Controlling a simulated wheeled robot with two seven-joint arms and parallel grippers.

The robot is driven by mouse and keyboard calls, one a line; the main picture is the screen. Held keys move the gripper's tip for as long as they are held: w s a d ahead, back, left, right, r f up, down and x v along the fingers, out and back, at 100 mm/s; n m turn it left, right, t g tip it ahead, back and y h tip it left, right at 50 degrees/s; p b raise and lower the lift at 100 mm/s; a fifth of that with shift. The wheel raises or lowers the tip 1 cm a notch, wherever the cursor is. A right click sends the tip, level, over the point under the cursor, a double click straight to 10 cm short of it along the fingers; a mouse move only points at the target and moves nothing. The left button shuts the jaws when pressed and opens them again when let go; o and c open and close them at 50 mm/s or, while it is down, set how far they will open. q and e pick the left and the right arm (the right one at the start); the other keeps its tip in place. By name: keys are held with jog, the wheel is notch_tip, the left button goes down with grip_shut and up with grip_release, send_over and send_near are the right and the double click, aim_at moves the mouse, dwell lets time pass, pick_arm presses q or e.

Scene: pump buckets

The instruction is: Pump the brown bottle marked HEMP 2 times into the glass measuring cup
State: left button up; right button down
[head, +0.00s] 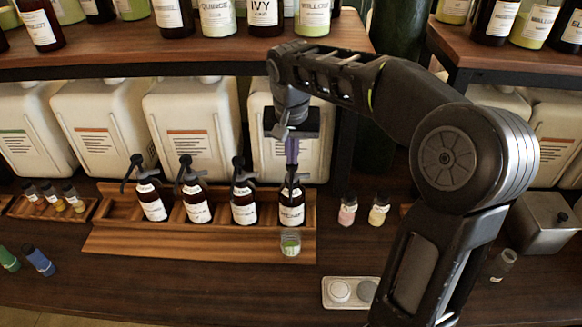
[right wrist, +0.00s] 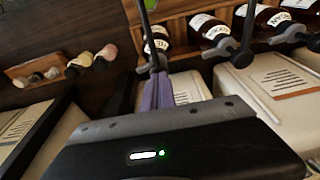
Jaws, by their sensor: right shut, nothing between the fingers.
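Several brown pump bottles with white labels and black pumps stand in a row in a wooden rack. Their label text is too small for me to read surely, so I cannot confirm which is HEMP. The glass measuring cup (head: 290,243), showing green in it or on it, stands in front of the rightmost bottle (head: 291,212). My right gripper (head: 291,165) is shut and points down right over that bottle's pump; I cannot tell whether it touches. In the right wrist view the purplish fingers (right wrist: 159,92) overlap the pump, with the bottle (right wrist: 157,42) beyond. My left gripper is not in view.
The wooden rack (head: 190,244) has large white canisters (head: 192,125) behind it and a bottle shelf (head: 150,62) above. Two small bottles (head: 347,212) stand right of it. A small white tray (head: 333,304) lies in front.

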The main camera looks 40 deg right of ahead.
jog(key=shift+r+p, duration=0.7)
jog(key=shift+r, duration=0.4)
jog(key=shift+f, duration=0.1)
jog(key=shift+f+b, duration=1.15)
jog(key=shift+f, duration=0.25)
jog(key=shift+r+p, duration=1.2)
jog(key=shift+r, duration=0.25)
notch_tip(320, 180, up, 5)
jog(key=p, duration=0.4)
